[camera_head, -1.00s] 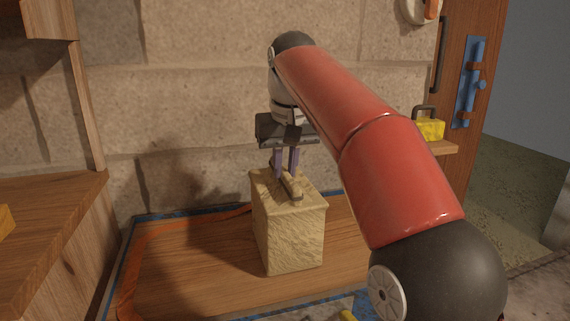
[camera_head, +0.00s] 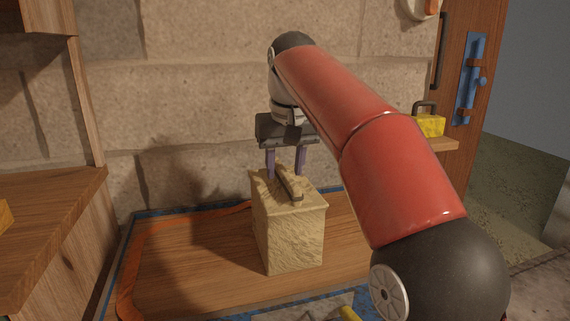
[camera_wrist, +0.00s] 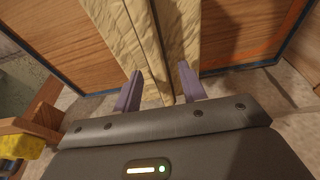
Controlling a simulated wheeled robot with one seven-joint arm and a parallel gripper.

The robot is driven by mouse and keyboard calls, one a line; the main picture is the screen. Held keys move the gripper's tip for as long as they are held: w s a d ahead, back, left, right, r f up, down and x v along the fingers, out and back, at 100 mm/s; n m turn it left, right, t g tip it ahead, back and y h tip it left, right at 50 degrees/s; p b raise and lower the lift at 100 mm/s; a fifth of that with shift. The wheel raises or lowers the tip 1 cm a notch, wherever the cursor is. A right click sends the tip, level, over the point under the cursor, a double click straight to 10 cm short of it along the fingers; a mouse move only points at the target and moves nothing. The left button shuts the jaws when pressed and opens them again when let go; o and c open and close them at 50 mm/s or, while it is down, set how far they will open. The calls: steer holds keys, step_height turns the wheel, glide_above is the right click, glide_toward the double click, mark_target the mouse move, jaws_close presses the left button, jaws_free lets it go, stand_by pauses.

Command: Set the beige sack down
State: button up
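The beige sack (camera_head: 290,236) is a boxy, wrinkled block with a raised handle on its top. It stands upright on the wooden surface in the head view. My gripper (camera_head: 287,170) is directly above it, pointing down, with its purple fingers spread to either side of the handle. In the wrist view the sack (camera_wrist: 120,35) lies ahead, and the fingers of my gripper (camera_wrist: 158,88) are apart with gaps between them and the handle. The sack's underside is hidden.
The wooden surface (camera_head: 190,265) has an orange band and blue edging, with free room left of the sack. A stone wall (camera_head: 190,110) is close behind. A wooden shelf (camera_head: 50,190) stands at left. A yellow padlock-like block (camera_head: 430,127) sits on a ledge at right.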

steer(key=p+v, duration=0.2)
steer(key=v, duration=0.4)
steer(key=shift+r, duration=0.4)
steer(key=shift+s+r+p, duration=0.1)
steer(key=shift+r+p, duration=0.2)
steer(key=shift+s+d+r, duration=0.15)
steer(key=shift+s+d, duration=0.05)
steer(key=s+d+f+m+t, duration=0.1)
steer(key=s+d+f, duration=0.6)
steer(key=s+f, duration=0.5)
steer(key=s+d+f+m+t, duration=0.1)
steer(key=s+d+f+m, duration=0.1)
steer(key=s+d+f, duration=0.5)
steer(key=s+f, duration=0.5)
steer(key=f, duration=0.1)
steer(key=shift+d+f+t+h, duration=0.2)
steer(key=shift+d+t+h, duration=0.1)
steer(key=shift+t+h, duration=0.1)
steer(key=shift+c, duration=0.4)
steer(key=shift+a, duration=0.1)
